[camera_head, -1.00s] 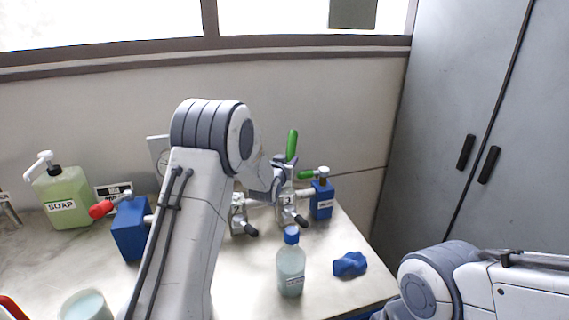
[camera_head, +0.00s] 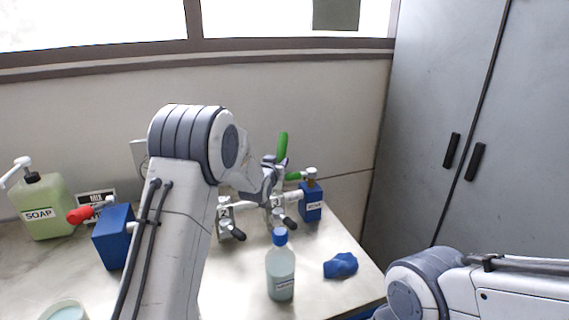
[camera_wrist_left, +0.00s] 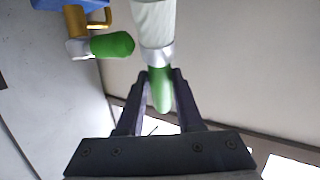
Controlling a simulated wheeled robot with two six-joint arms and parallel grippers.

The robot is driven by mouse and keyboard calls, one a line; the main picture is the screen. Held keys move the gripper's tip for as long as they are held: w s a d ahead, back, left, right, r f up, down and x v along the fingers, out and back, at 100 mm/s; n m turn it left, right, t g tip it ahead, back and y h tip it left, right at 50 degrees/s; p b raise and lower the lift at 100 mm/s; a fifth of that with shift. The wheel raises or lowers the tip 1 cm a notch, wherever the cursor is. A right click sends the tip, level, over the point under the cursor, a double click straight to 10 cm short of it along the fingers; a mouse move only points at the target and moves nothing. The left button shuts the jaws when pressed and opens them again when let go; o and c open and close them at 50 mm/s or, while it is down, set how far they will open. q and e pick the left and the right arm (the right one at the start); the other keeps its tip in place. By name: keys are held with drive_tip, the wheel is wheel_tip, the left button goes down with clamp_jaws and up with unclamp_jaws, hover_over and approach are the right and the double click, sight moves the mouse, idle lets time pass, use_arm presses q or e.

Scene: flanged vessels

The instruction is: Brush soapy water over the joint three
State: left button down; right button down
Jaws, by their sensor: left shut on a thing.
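My left gripper (camera_head: 275,162) is shut on a brush with a green handle (camera_head: 282,146), which stands nearly upright above the joint labelled 3 (camera_head: 277,203). In the left wrist view the green handle (camera_wrist_left: 161,92) sits between the fingers, with a silver band and a pale part beyond it. My gripper and wrist partly cover joint 3, so I cannot tell whether the brush touches it. Joint 2 (camera_head: 224,212) stands to its left. A cup of pale liquid (camera_head: 66,311) is at the lower left edge. My right gripper is out of view.
A blue block with a green-handled valve (camera_head: 311,203) is to the right. A red-handled blue block (camera_head: 113,237) and a soap bottle (camera_head: 44,207) are to the left.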

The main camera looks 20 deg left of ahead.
use_arm(q)
drive_tip(key=shift+s+a+r, duration=0.15)
drive_tip(key=shift+s+a, duration=0.05)
drive_tip(key=shift+a, duration=0.2)
drive_tip(key=shift+s+a+b, duration=0.3)
drive_tip(key=shift+s+a, duration=0.15)
drive_tip(key=shift+a, duration=0.3)
drive_tip(key=shift+s+a+b, duration=0.3)
drive_tip(key=shift+s+a, duration=0.15)
drive_tip(key=shift+a, duration=0.25)
drive_tip(key=shift+w+d+f+b, duration=0.2)
drive_tip(key=shift+w+d+b, duration=0.8)
drive_tip(key=shift+w+d, duration=0.7)
drive_tip(key=shift+w+d+f+b, duration=0.1)
drive_tip(key=shift+d+f+b, duration=0.1)
drive_tip(key=shift+d+b, duration=0.5)
drive_tip(key=shift+s+a+b, duration=0.4)
drive_tip(key=shift+s+a, duration=0.1)
drive_tip(key=shift+a, duration=0.35)
drive_tip(key=s+a, duration=0.2)
drive_tip(key=a, duration=0.1)
drive_tip(key=shift+s+a, duration=0.15)
drive_tip(key=shift+a, duration=0.15)
